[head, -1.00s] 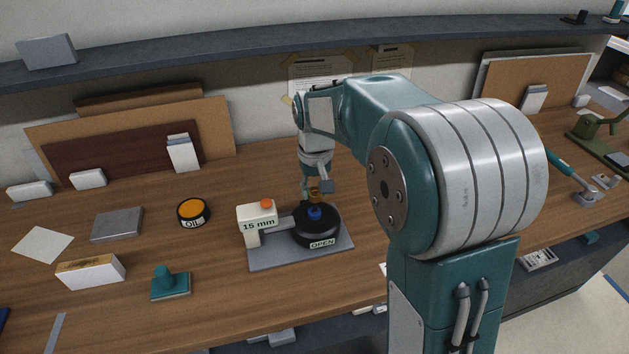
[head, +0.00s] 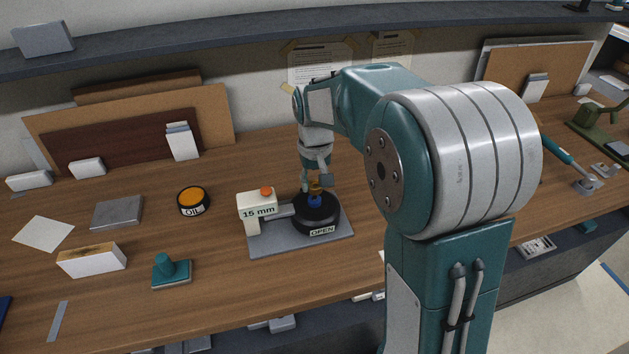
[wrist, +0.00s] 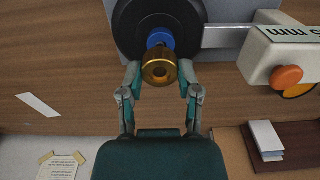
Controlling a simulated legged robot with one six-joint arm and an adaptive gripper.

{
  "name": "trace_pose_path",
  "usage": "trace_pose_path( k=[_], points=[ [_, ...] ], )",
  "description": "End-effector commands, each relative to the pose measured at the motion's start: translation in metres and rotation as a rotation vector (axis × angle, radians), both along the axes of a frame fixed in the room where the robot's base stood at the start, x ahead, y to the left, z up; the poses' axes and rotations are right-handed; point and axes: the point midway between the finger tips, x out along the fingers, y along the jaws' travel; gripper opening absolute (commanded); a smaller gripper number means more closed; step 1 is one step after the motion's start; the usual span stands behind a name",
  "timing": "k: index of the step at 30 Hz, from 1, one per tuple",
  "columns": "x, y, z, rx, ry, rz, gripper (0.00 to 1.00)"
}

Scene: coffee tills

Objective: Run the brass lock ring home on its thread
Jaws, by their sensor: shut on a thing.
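The brass lock ring (head: 317,188) is held in my gripper (head: 316,182) just above a blue threaded part (head: 314,202) on a round black body (head: 317,218). In the wrist view the brass ring (wrist: 158,67) sits between the two fingertips of my gripper (wrist: 160,74). The blue part (wrist: 160,38) shows beyond its far edge. I cannot tell whether the ring has engaged the thread. The black body bears an OPEN label (head: 322,230) and stands on a grey base plate (head: 270,247).
A white block (head: 257,208) marked 15 mm, with an orange button (head: 266,191), stands left of the black body. An oil tin (head: 193,201), a teal stamp (head: 171,270) and a grey block (head: 117,212) lie further left. Bench between them is clear.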

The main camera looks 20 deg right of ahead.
Motion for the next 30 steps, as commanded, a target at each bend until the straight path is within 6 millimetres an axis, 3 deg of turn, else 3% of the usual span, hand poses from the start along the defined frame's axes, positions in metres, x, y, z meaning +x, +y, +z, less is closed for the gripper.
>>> trace_pose_path(
  k=[30],
  points=[
    [0.0,0.0,-0.021,0.0,0.0,-0.011,0.0]
  ],
)
